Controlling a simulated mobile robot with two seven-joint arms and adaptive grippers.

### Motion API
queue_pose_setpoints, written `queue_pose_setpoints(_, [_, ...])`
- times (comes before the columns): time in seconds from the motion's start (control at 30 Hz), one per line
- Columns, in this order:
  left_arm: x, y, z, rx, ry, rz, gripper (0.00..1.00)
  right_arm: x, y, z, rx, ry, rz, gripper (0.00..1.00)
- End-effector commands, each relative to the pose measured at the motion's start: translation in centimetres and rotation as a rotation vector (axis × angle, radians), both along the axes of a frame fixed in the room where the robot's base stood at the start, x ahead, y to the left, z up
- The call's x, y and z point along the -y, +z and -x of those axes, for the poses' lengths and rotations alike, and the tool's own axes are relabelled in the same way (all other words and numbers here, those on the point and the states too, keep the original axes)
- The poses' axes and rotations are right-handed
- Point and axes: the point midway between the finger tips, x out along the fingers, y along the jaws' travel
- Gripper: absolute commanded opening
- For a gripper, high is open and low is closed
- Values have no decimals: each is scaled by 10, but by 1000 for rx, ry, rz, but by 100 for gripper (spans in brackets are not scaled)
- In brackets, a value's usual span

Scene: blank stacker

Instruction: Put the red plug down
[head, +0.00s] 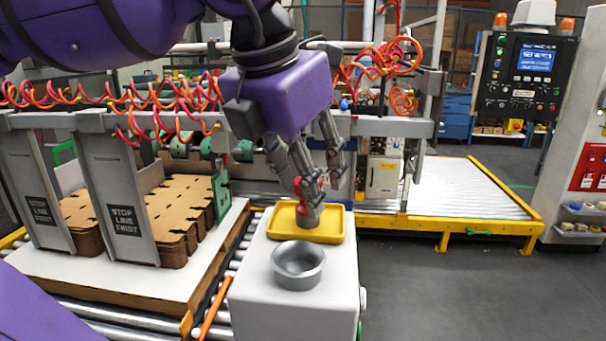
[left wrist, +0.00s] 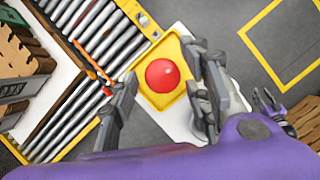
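The red plug (head: 309,190), with a red top and grey lower part, stands upright in the yellow tray (head: 335,232) on a white stand (head: 255,300). Its round red top also shows in the left wrist view (left wrist: 162,75). My left gripper (head: 318,185) is open above the tray, its fingers on either side of the plug. In the left wrist view, yellow tray shows between the fingers and the red top, so they appear apart from it. My right gripper (left wrist: 268,102) shows small at the right of that view, open and empty.
A grey round cup (head: 298,268) stands on the stand in front of the tray. To the left are a roller conveyor (head: 228,285) and a white board with cardboard stacks (head: 175,225) between grey plates. Grey floor (head: 450,285) is clear to the right.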

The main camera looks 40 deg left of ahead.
Motion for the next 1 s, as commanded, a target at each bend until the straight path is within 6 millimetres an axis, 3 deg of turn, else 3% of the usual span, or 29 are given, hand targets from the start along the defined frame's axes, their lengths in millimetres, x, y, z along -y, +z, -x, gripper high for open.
queue_pose_setpoints(0.23, [0,2,0,1,0,0,44,0,1,-1,2,1,1,40])
queue_pose_setpoints(0.37, [1,14,3,4,-1,0,44,0,2,-1,3,1,1,40])
queue_pose_setpoints(0.8, [4,95,37,3,1,-1,44,1,1,-1,2,1,1,40])
queue_pose_setpoints(1.0, [4,113,45,1,0,0,44,1,1,-1,2,2,1,40])
